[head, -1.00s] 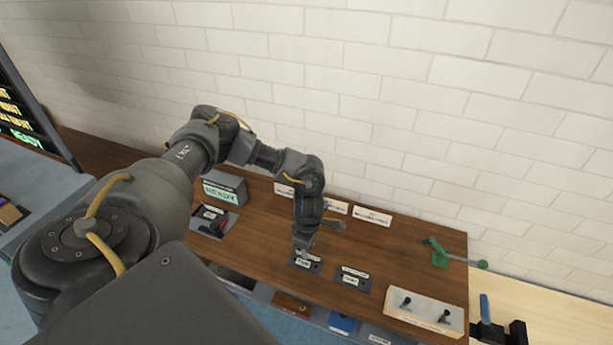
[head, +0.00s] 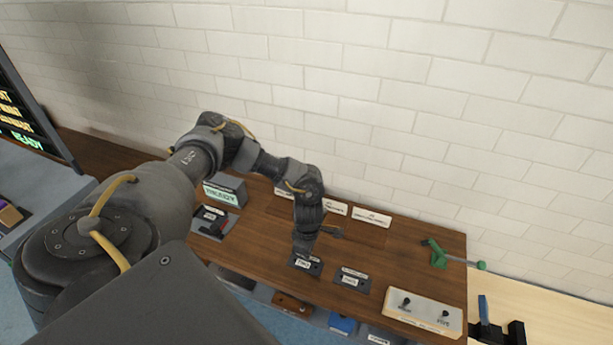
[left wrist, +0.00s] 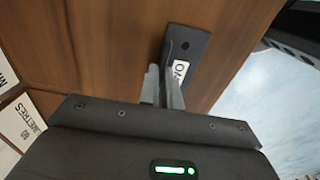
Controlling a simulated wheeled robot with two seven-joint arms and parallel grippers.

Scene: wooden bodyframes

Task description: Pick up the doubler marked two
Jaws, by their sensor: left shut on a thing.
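A small dark doubler plate (head: 305,263) with a white label lies on the brown wooden bench top. It also shows in the left wrist view (left wrist: 192,38), with a hole near one end and the label partly hidden by a finger, so I cannot read its mark surely. My left gripper (head: 302,250) points down at this plate; in the left wrist view its fingers (left wrist: 165,82) are close together, shut on the plate's near end. A second dark labelled plate (head: 351,281) lies just to the right, apart from the gripper. My right gripper is not in view.
A pale switch box (head: 423,313) and a green tool (head: 439,254) are right. White label cards (head: 371,217) stand along the brick wall.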

